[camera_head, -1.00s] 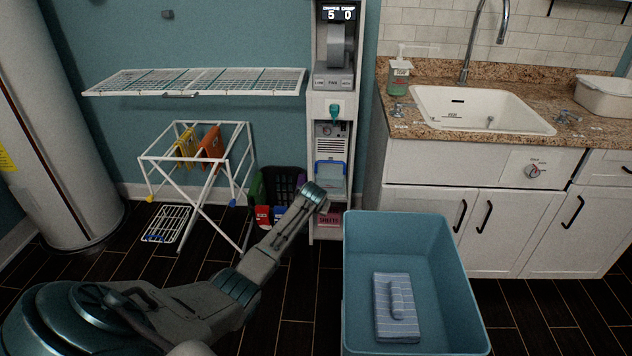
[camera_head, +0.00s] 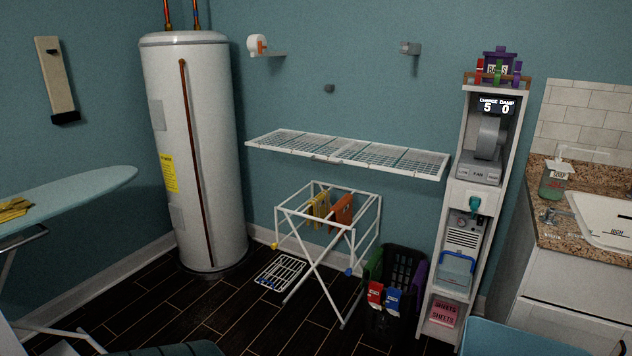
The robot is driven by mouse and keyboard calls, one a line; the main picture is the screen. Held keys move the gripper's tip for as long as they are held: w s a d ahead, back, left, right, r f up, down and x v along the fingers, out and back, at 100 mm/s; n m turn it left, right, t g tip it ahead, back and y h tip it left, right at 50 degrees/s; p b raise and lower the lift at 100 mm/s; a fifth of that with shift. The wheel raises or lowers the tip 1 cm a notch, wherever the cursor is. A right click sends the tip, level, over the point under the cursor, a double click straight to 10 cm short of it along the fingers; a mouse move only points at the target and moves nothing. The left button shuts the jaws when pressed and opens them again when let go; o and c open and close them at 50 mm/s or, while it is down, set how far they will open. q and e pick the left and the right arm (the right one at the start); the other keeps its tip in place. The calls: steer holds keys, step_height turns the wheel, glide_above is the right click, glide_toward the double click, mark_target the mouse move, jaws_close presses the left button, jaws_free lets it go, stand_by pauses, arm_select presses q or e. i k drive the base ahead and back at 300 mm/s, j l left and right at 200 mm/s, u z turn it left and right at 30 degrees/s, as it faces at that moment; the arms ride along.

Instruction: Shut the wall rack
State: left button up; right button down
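The white wire wall rack (camera_head: 345,153) is folded out from the teal wall and stands roughly level, as a flat shelf of several mesh panels. A small dark handle shows at its front edge. Below it stands a white folding drying frame (camera_head: 328,232) with yellow and orange cloths on it. Neither of my grippers is in view.
A tall white water heater (camera_head: 195,150) stands left of the rack. A narrow shelf tower (camera_head: 455,215) stands at its right end. An ironing board (camera_head: 70,195) is at far left, a dark basket (camera_head: 403,270) beside the tower. The dark floor (camera_head: 225,315) in front is mostly clear.

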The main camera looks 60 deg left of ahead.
mark_target(332, 159)
steer(key=j+u, duration=0.25)
steer(key=u, duration=0.2)
steer(key=j+u, duration=0.25)
steer(key=u, duration=0.25)
steer(key=j+u, duration=0.2)
steer(key=u, duration=0.25)
steer(key=i+j, duration=0.1)
steer(key=j, duration=0.15)
steer(key=i+j, duration=0.1)
steer(key=j, duration=0.2)
